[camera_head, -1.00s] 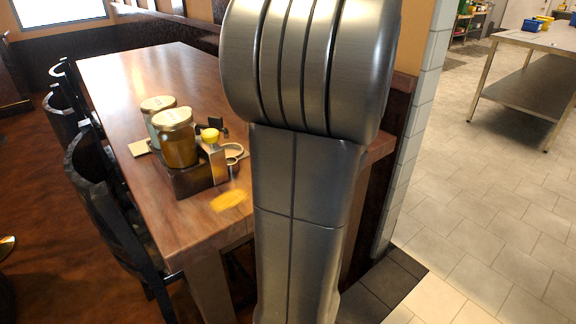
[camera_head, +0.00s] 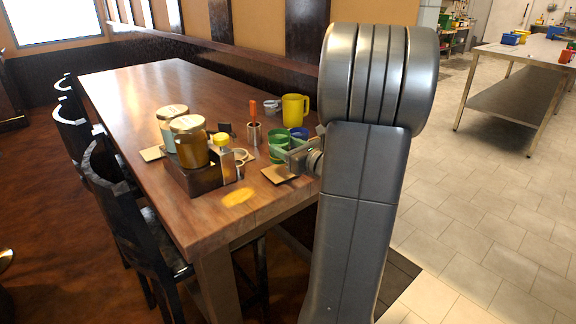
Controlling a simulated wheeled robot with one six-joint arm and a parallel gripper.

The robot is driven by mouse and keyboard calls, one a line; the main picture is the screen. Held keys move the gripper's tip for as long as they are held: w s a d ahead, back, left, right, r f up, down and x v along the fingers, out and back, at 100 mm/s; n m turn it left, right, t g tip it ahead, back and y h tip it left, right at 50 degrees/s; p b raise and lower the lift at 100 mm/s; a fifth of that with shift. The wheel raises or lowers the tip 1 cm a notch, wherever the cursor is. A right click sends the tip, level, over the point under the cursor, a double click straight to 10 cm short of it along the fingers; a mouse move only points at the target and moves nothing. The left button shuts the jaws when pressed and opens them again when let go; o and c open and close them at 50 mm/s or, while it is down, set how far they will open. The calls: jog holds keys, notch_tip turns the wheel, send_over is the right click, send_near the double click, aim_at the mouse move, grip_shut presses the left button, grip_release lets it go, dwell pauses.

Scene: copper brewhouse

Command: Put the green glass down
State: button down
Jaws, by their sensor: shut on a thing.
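The green glass (camera_head: 278,139) is at the right side of the wooden table (camera_head: 150,88), near its edge. My gripper (camera_head: 289,150) reaches in from the right and is shut on the green glass. I cannot tell whether the glass touches the table. A brown square coaster (camera_head: 281,173) lies on the table just in front of the gripper. My arm hides the table's right edge.
A dark caddy (camera_head: 203,179) with two large jars (camera_head: 188,142) stands to the left. A metal cup with an orange-handled tool (camera_head: 253,132), a yellow mug (camera_head: 294,110) and a blue cup (camera_head: 299,133) stand close by. The table's far left is clear.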

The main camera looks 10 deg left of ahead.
jog(key=shift+f+b, duration=0.65)
jog(key=shift+f, duration=1.2)
jog(key=shift+f, duration=0.2)
jog(key=c, duration=0.6)
grip_release()
jog(key=shift+r, duration=0.2)
jog(key=shift+s+d, duration=0.2)
jog(key=shift+d, duration=0.15)
jog(key=p+v, duration=0.2)
jog(key=v, duration=0.9)
jog(key=shift+s, duration=0.1)
